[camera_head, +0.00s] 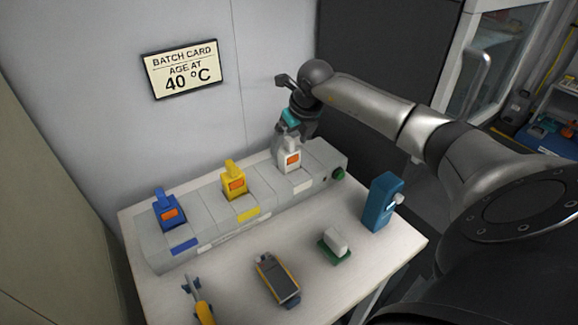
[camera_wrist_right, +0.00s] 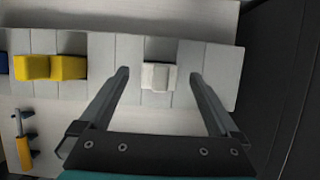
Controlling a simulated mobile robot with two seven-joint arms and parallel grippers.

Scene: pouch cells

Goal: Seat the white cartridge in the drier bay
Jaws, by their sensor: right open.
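The white cartridge (camera_head: 290,157), with an orange label, stands upright in the right-hand bay of the long grey drier (camera_head: 322,160), behind a white strip. I cannot tell whether it is fully down. My right gripper (camera_head: 291,130) is open just above it, jaws downward. In the right wrist view the white cartridge (camera_wrist_right: 158,77) lies between the two open fingertips, with gaps on both sides. A yellow cartridge (camera_head: 233,182) stands in the middle bay and a blue cartridge (camera_head: 169,212) in the left one. My left gripper is not in view.
On the white table (camera_head: 225,290) in front lie a yellow tool (camera_head: 203,310), a yellow-grey handheld device (camera_head: 277,278) and a white block (camera_head: 335,240) on a green base. A blue dispenser (camera_head: 382,203) stands at right. A batch card (camera_head: 181,68) hangs on the wall.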

